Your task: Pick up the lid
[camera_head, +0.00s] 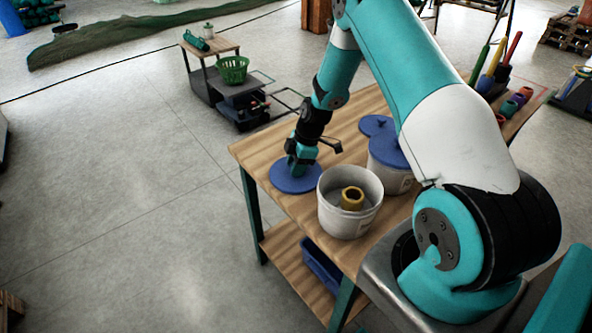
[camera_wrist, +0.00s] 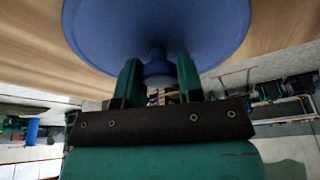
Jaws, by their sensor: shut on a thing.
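A round blue lid (camera_head: 290,179) lies at or just above the wooden table's left end in the head view. It fills the upper middle of the wrist view (camera_wrist: 155,25), with its knob (camera_wrist: 158,74) between my two fingers. My gripper (camera_head: 299,164) points down over the lid. In the wrist view my gripper (camera_wrist: 157,82) is shut on the lid's knob. The head view does not show clearly whether the lid touches the table. An open white bucket (camera_head: 345,222) stands right of the lid, with a yellow-brown ring-shaped thing (camera_head: 352,198) inside it.
A second bucket (camera_head: 392,178) wears a blue lid (camera_head: 388,150), and another blue lid (camera_head: 375,125) lies behind it. Colored tools and rolls stand at the table's (camera_head: 262,149) far right. A cart with a green basket (camera_head: 232,69) stands beyond. The floor at left is clear.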

